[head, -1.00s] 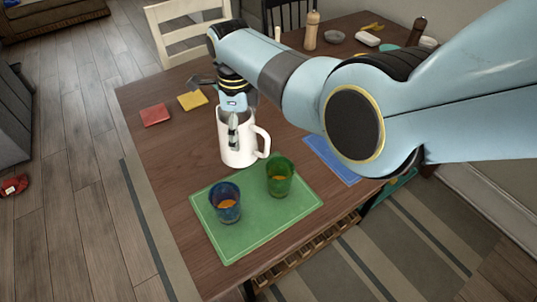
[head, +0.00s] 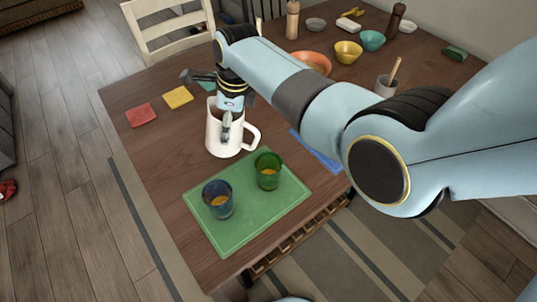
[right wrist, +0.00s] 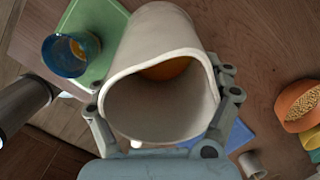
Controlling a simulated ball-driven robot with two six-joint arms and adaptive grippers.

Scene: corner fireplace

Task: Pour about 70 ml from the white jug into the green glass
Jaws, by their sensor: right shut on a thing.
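The white jug (head: 222,141) looks about upright beside the far edge of the green board (head: 231,240); I cannot tell whether its base touches the table. My right gripper (head: 226,124) is shut on the jug's wall near the rim. In the right wrist view the jug (right wrist: 165,105) opens toward the camera, with orange liquid deep inside. The green glass (head: 267,171) stands on the board, nearer the camera than the jug, with a little orange liquid in it. It cannot be made out in the wrist view. My left gripper is not in view.
A blue glass (head: 217,200) with orange liquid stands on the board, left of the green glass. A blue mat (head: 318,152) lies right of the jug. Red (head: 141,115) and yellow (head: 178,97) squares lie left. Bowls, including an orange one (head: 314,62), stand farther back.

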